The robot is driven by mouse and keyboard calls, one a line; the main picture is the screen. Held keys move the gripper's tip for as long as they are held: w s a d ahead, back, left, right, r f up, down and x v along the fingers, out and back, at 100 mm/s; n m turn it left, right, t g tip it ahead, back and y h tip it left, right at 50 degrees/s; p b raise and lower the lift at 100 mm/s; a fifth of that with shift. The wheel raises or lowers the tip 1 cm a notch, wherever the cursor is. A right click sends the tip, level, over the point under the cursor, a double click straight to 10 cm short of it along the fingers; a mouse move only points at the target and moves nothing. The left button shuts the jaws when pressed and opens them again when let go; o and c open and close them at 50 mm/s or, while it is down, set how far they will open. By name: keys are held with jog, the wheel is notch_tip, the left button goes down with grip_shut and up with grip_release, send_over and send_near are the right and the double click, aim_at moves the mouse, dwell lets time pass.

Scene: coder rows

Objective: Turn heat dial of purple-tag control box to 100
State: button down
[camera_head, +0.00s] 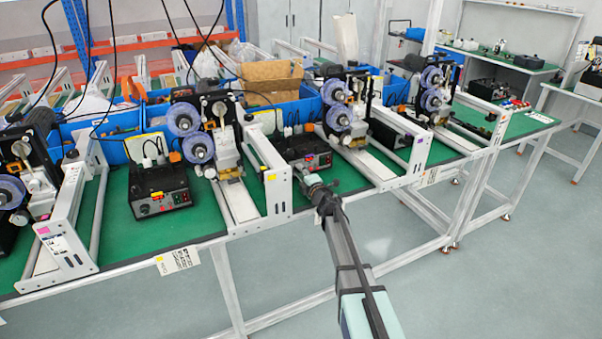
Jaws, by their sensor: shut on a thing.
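A black control box (300,147) with a small red display stands on the green bench. It is between the frame end with a yellow tag and the one with a purple tag (421,139). My gripper (311,180) is at the front face of this box, low down, shut on a dial there. The fingers and the dial are too small and too covered to make out, and the dial's reading cannot be seen. Another black control box (160,188) with a red display stands farther left, clear of my gripper.
White frame ends with a yellow tag (270,177) and a pink tag (43,231) stand at the bench front. Coder machines with blue reels (185,118) stand behind. Cables hang at upper left. The floor (480,270) at right is clear.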

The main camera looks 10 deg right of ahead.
jog(key=shift+r+m+p, duration=0.2)
jog(key=shift+m+p, duration=0.5)
jog(key=shift+f, duration=0.15)
jog(key=c, duration=0.9)
grip_release()
jog(key=shift+o, duration=0.2)
jog(key=shift+s, duration=0.1)
jog(key=v, duration=1.1)
jog(key=shift+s, duration=0.3)
jog(key=shift+s+d, duration=0.1)
